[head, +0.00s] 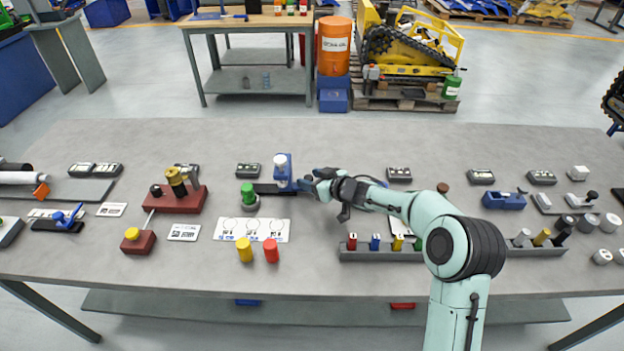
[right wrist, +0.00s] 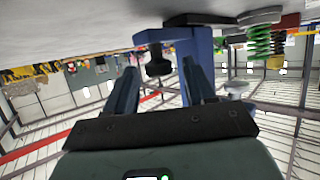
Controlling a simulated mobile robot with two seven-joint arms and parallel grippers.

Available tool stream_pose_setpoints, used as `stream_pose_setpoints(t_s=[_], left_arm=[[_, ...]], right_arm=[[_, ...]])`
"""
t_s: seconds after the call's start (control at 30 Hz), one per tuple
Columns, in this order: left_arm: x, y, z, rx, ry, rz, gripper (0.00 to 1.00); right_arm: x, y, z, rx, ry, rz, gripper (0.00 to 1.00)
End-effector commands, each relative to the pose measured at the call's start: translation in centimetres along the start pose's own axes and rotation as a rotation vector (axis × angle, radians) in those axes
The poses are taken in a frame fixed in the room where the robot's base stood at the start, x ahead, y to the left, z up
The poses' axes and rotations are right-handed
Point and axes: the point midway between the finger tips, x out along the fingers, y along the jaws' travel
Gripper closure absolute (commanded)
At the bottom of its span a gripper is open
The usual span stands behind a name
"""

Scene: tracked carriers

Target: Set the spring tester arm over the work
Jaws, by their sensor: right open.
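The spring tester is a blue upright frame (head: 283,172) with a pale round knob on top, on a black base strip (head: 266,189) near the table's middle. My right gripper (head: 318,186) is just right of it, low over the table. In the right wrist view, which looks upside down, my open jaws (right wrist: 160,88) point at the blue frame (right wrist: 194,48), with a dark plunger (right wrist: 157,62) hanging inside it. I cannot tell whether they touch. A green spring (head: 248,190) stands on a grey dish left of the tester; it also shows in the wrist view (right wrist: 258,40). My left gripper is out of view.
A white card with circles (head: 235,233) lies in front, with yellow (head: 244,249) and red (head: 271,250) cylinders at its edge. A grey rack (head: 375,254) stands under my right arm. A dark red block (head: 176,200) is at left. Behind the tester is mostly clear.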

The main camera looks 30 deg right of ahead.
Motion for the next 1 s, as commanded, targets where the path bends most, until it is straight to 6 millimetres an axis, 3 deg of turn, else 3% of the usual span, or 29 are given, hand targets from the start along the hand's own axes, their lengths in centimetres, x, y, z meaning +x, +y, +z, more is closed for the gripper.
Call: stream_pose_setpoints(t_s=[0.27,0.43,0.47,0.67,1.0], left_arm=[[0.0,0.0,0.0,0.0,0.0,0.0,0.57],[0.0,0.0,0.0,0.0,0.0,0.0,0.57],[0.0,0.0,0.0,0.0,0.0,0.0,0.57],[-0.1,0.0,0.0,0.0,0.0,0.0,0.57],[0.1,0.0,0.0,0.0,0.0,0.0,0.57]], right_arm=[[0.2,0.0,0.0,0.0,-0.001,0.0,0.46],[0.2,0.0,0.0,-0.001,-0.001,0.0,0.98],[0.2,0.0,0.0,-0.001,-0.001,0.0,1.0],[0.8,-0.7,-0.3,-0.002,0.001,-0.003,1.0],[6.0,-6.4,-2.4,-0.001,0.004,-0.004,1.0]])
